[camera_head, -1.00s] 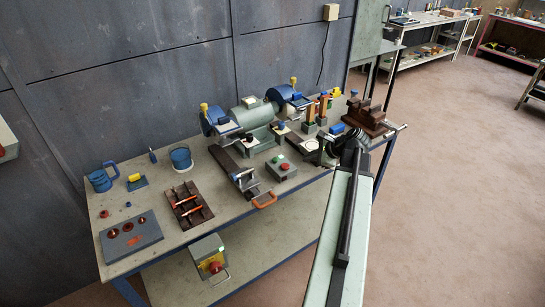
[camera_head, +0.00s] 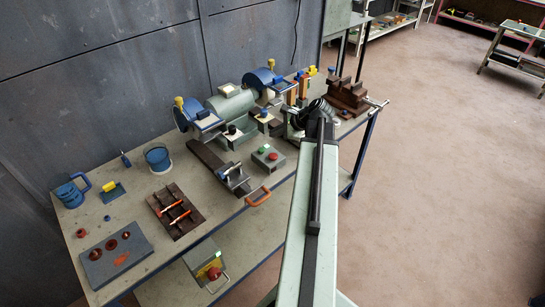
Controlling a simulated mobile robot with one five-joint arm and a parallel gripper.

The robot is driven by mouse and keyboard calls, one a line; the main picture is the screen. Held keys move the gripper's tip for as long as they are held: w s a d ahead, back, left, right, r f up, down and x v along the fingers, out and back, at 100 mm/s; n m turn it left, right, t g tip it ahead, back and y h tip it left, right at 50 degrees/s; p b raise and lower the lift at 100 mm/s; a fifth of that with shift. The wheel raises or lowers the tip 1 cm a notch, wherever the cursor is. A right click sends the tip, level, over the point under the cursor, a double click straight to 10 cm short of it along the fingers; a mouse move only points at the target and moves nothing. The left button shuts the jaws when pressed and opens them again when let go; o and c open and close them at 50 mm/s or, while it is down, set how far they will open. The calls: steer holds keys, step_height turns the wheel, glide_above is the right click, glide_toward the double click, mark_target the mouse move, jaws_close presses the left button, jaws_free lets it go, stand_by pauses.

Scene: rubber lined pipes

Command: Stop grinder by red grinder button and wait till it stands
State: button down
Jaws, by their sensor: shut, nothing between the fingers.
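The bench grinder (camera_head: 232,103) stands at the back of the bench, with a grey-green motor body and blue wheel guards at both ends. I cannot tell from the frames whether its wheels turn. In front of it sits a small grey button box (camera_head: 267,163) with a red button (camera_head: 264,149) and a green button (camera_head: 273,156) on top. My arm (camera_head: 312,200) reaches up from the bottom of the picture, and its dark end is over the bench to the right of the button box. My gripper is hidden beyond the arm's end.
A vise (camera_head: 347,94) stands at the bench's right end. A brown tray (camera_head: 175,211), a grey block with holes (camera_head: 120,251), a blue can (camera_head: 158,158) and a blue mug (camera_head: 70,193) stand left. A box with a red knob (camera_head: 213,272) is low in front. Floor is free right.

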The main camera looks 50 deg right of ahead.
mark_target(275, 156)
step_height(275, 156, down, 8)
steer(key=b, duration=0.7)
steer(key=shift+f+b, duration=0.2)
steer(key=shift+b, duration=0.2)
stand_by(1.2)
steer(key=shift+f+b, duration=0.35)
steer(key=shift+f+b, duration=0.5)
steer(key=shift+b, duration=0.05)
stand_by(0.5)
steer(key=shift+r, duration=0.15)
steer(key=shift+r+p, duration=0.8)
steer(key=shift+p, duration=0.2)
step_height(275, 156, up, 5)
steer(key=p, duration=0.5)
steer(key=shift+r, duration=0.1)
